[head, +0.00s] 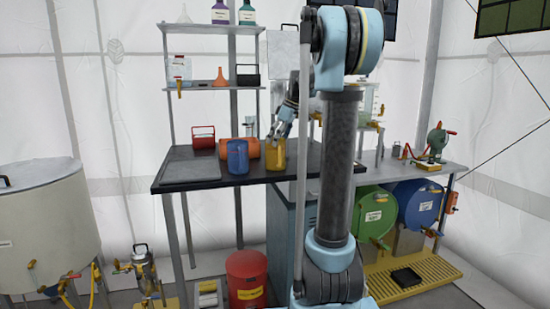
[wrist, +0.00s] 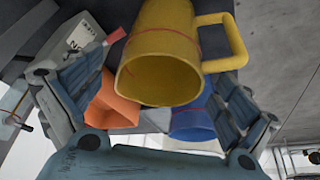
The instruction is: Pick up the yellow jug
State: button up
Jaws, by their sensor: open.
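The yellow jug (head: 275,155) stands on the dark table (head: 188,181), to the right of the blue jug (head: 238,157) in the head view. In the wrist view the yellow jug (wrist: 160,60) is large, with its open mouth facing the camera and its handle at the upper right. My gripper (head: 278,133) is just above and beside the yellow jug. In the wrist view its two fingers (wrist: 155,100) are spread apart on either side of the jug. I cannot tell whether either finger touches it.
The blue jug (wrist: 192,120) and an orange container (wrist: 112,105) lie close by in the wrist view. A red wire-handled carrier (head: 203,138) stands further left on the table. A shelf rack (head: 210,88) rises behind.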

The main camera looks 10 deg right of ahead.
aim_at(272, 151)
jog(key=shift+x, duration=2.95)
jog(key=shift+c, duration=0.2)
jog(key=c, duration=1.1)
